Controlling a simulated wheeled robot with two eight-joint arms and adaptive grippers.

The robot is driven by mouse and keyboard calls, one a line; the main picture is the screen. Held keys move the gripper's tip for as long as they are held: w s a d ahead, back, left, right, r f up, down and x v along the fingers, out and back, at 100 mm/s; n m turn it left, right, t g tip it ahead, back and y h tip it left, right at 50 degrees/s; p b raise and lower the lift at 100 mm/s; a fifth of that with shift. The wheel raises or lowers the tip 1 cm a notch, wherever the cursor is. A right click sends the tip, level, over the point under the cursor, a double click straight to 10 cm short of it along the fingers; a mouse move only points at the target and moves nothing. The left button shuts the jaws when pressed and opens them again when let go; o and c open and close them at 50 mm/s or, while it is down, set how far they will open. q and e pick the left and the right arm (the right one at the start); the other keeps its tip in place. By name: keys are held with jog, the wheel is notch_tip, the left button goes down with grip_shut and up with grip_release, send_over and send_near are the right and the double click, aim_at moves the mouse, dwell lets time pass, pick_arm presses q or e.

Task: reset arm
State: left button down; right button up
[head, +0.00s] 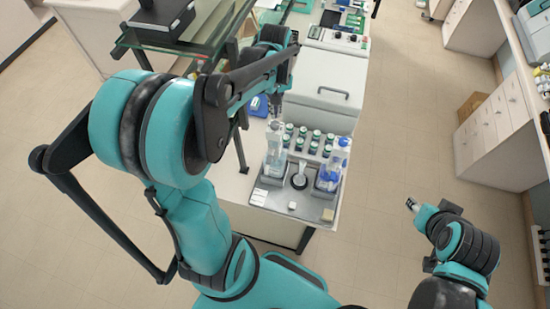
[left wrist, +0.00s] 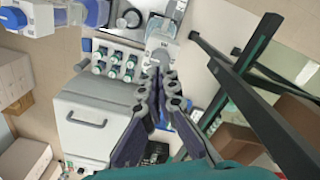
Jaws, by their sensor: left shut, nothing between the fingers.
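My left arm is raised across the left half of the head view. Its gripper (head: 277,108) points down above the back of the staining tray (head: 262,203), close to the top of a clear wash bottle (head: 274,158). In the left wrist view the fingers (left wrist: 158,70) are together, with nothing between them. The clear bottle shows just beyond the fingertips (left wrist: 160,38); I cannot tell whether they touch it. My right gripper (head: 412,204) is low at the right over the floor, away from the bench. It is too small to tell whether it is open.
Several small jars (head: 308,140) stand in rows behind. A white lidded machine (head: 328,82) is farther back. A glass shelf (head: 165,45) on dark posts stands beside my left arm. The floor (head: 405,130) at right is clear.

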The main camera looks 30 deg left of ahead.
pick_arm(q)
notch_tip(320, 180, up, 3)
jog(key=shift+f+p, duration=0.15)
jog(key=shift+p, duration=0.55)
jog(key=s+d+r+m+t, duration=0.4)
jog(key=s+d+m+t, duration=0.35)
jog(key=s+d, duration=0.3)
notch_tip(320, 180, down, 37)
jog(key=m+b, duration=0.1)
jog(key=b, duration=3.5)
jog(key=shift+s+r, duration=0.2)
jog(key=shift+s, duration=0.1)
